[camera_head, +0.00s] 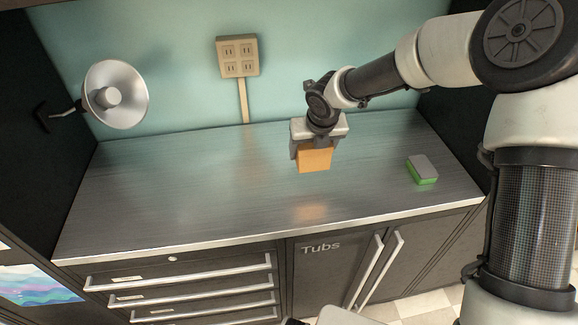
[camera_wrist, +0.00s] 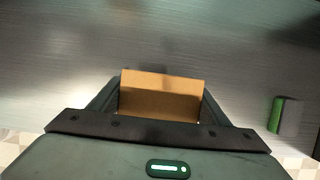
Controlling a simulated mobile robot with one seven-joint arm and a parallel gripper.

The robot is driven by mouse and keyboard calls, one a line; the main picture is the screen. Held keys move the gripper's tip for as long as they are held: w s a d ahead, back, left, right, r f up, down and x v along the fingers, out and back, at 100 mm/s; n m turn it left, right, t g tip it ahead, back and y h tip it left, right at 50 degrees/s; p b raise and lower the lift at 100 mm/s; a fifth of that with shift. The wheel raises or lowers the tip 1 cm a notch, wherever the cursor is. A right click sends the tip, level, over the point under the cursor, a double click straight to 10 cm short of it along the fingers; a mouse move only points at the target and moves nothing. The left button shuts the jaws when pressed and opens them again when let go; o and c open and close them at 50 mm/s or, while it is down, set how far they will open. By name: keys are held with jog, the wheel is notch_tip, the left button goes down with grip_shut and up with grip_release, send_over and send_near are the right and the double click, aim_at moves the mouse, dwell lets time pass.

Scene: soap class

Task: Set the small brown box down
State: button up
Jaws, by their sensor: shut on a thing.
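The small brown box (camera_head: 314,160) is between the fingers of my gripper (camera_head: 311,152), over the metal counter (camera_head: 190,185). In the wrist view the box (camera_wrist: 162,97) sits between the two fingers of my gripper (camera_wrist: 160,105), which is shut on it. A soft orange reflection shows on the counter below the box, and the box appears to be held above the surface. Its upper part is hidden by my gripper in the head view.
A green and grey sponge (camera_head: 422,170) lies on the counter to the right, also in the wrist view (camera_wrist: 285,115). A lamp (camera_head: 116,95) is at the left wall and an outlet (camera_head: 238,56) on the back wall. The counter's left part is clear.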

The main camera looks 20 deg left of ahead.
aim_at(317, 152)
notch_tip(317, 152, down, 8)
jog(key=shift+r+b, duration=0.25)
jog(key=shift+b, duration=0.2)
jog(key=shift+f, duration=0.15)
jog(key=o, duration=1.1)
jog(key=shift+r, duration=0.25)
jog(key=p+v, duration=0.2)
jog(key=v, duration=1)
jog(key=shift+f, duration=0.1)
